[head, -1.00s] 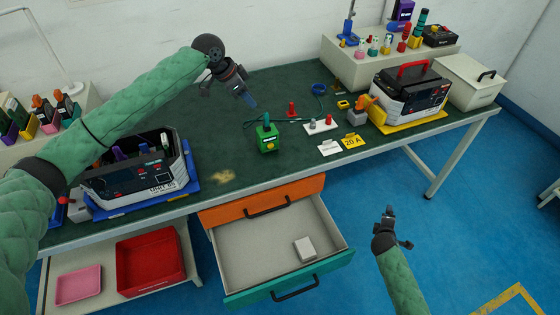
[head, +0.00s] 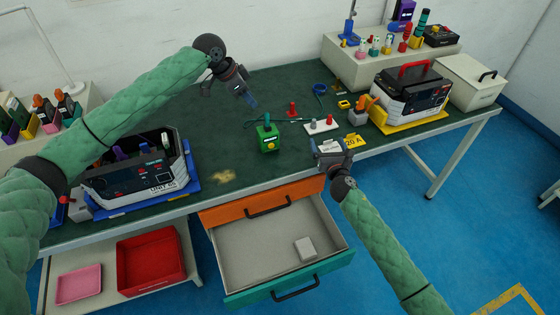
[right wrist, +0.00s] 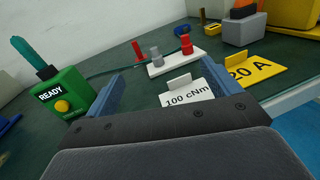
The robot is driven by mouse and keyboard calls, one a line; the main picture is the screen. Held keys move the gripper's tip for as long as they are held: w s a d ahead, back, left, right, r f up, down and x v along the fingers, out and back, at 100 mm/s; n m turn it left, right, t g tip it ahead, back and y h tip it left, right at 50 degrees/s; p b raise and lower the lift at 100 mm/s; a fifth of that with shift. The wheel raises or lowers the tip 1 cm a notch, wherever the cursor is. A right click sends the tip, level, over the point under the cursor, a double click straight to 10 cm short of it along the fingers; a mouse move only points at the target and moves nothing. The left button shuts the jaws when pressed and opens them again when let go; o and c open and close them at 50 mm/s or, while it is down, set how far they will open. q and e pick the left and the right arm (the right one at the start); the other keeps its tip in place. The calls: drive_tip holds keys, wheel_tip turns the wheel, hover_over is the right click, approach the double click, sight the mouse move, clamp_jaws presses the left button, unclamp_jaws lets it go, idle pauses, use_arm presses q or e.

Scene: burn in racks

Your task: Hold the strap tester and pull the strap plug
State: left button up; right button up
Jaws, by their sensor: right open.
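The strap tester looks to be the green box (head: 268,140) on the bench, standing upright; its face reads READY beside a yellow button in the right wrist view (right wrist: 62,102). A teal plug-like piece (right wrist: 35,58) stands up from its top, leaning slightly; I take it for the strap plug. My left gripper (head: 248,98) hangs above and behind the tester, apart from it; its finger gap is not clear. My right gripper (head: 328,145) is open and empty at the bench's front edge, right of the tester. Its blue fingers (right wrist: 162,88) stand well apart, touching nothing visible.
A white "100 cNm" card (right wrist: 188,96) and a yellow "20 A" card (right wrist: 252,72) lie near my right gripper. A white block (head: 321,125) with pegs stands behind them. An open drawer (head: 230,280) juts out below.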

sight(271, 143)
drive_tip(key=s+a+n+y, duration=0.1)
drive_tip(key=s+a, duration=0.1)
drive_tip(key=a, duration=0.3)
drive_tip(key=s+a+n+y, duration=0.1)
drive_tip(key=a, duration=0.5)
drive_tip(key=s+a+n+y, duration=0.1)
drive_tip(key=s+a+y, duration=0.1)
drive_tip(key=a, duration=0.4)
drive_tip(key=shift+s+a+f+n+g, duration=0.1)
drive_tip(key=shift+s+f+n+g, duration=0.2)
drive_tip(key=shift+s+f+g, duration=0.1)
drive_tip(key=x, duration=1.2)
drive_tip(key=shift+c, duration=0.4)
drive_tip(key=c, duration=1.1)
